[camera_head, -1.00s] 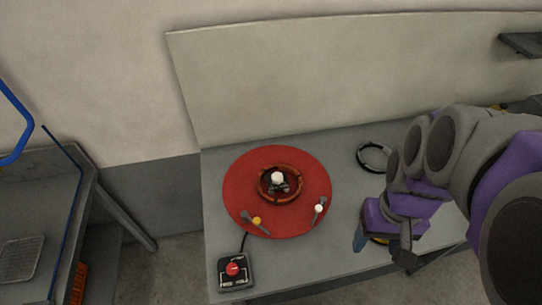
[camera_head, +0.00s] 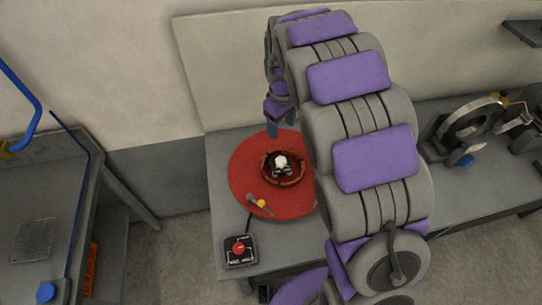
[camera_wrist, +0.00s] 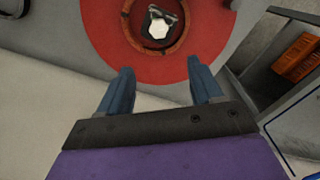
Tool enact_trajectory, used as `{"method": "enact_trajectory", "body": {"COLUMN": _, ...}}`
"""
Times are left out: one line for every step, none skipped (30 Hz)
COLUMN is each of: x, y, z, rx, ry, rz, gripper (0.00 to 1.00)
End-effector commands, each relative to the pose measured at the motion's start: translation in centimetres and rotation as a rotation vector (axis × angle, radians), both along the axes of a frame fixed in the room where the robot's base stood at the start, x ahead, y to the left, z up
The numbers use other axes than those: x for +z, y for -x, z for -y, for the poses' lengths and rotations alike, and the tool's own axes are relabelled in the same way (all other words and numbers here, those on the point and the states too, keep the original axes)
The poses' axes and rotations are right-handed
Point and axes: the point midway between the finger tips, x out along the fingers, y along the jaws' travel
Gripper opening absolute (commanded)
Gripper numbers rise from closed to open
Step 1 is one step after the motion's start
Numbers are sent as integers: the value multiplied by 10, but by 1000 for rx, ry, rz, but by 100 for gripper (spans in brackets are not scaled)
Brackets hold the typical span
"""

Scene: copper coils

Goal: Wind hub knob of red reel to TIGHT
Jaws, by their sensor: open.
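The red reel (camera_head: 245,175) is a flat red disc on the grey table, with a brown ring around its hub. The hub knob (camera_head: 281,161) is white on a dark base at the disc's centre. In the wrist view the reel (camera_wrist: 105,35) fills the top and the white knob (camera_wrist: 158,28) lies beyond my fingertips. My gripper (camera_head: 282,128) is above the reel's far edge, pointing down. In the wrist view my gripper (camera_wrist: 160,75) has its two blue fingers wide apart, with nothing between them. The reel's right part is hidden behind my arm in the head view.
A control box (camera_head: 240,250) with a red dial stands at the table's front left. A lever with a yellow knob (camera_head: 261,203) sits on the disc's near side. A grey ring-shaped machine (camera_head: 470,120) stands at the right. A back panel (camera_head: 225,75) rises behind the table.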

Motion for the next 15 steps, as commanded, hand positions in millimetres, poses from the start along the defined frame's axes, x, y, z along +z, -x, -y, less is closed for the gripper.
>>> {"method": "enact_trajectory", "body": {"x": -2, "y": -1, "z": 0, "rx": 4, "ry": -1, "rz": 0, "gripper": 65}}
{"method": "enact_trajectory", "body": {"x": -4, "y": -2, "z": 0, "rx": 5, "ry": -1, "rz": 0, "gripper": 65}}
{"method": "enact_trajectory", "body": {"x": -7, "y": -2, "z": 0, "rx": 5, "ry": -2, "rz": -1, "gripper": 65}}
{"method": "enact_trajectory", "body": {"x": -10, "y": -2, "z": 1, "rx": 5, "ry": -2, "rz": -1, "gripper": 65}}
{"method": "enact_trajectory", "body": {"x": -13, "y": -2, "z": 1, "rx": 5, "ry": -2, "rz": -1, "gripper": 65}}
{"method": "enact_trajectory", "body": {"x": -19, "y": -2, "z": 1, "rx": 5, "ry": -3, "rz": -1, "gripper": 65}}
{"method": "enact_trajectory", "body": {"x": -24, "y": -2, "z": 2, "rx": 5, "ry": -2, "rz": -4, "gripper": 65}}
{"method": "enact_trajectory", "body": {"x": -29, "y": -1, "z": 2, "rx": 5, "ry": -2, "rz": -5, "gripper": 65}}
{"method": "enact_trajectory", "body": {"x": -36, "y": -1, "z": 2, "rx": 5, "ry": -2, "rz": -5, "gripper": 65}}
{"method": "enact_trajectory", "body": {"x": -42, "y": -2, "z": 1, "rx": 5, "ry": -2, "rz": -4, "gripper": 65}}
{"method": "enact_trajectory", "body": {"x": -48, "y": -2, "z": 1, "rx": 5, "ry": -1, "rz": -1, "gripper": 65}}
{"method": "enact_trajectory", "body": {"x": -56, "y": -2, "z": 1, "rx": 5, "ry": -1, "rz": -1, "gripper": 65}}
{"method": "enact_trajectory", "body": {"x": -62, "y": -2, "z": 0, "rx": 4, "ry": 0, "rz": -3, "gripper": 65}}
{"method": "enact_trajectory", "body": {"x": -68, "y": -1, "z": 0, "rx": 4, "ry": 0, "rz": -4, "gripper": 65}}
{"method": "enact_trajectory", "body": {"x": -76, "y": -1, "z": -1, "rx": 4, "ry": 0, "rz": -4, "gripper": 65}}
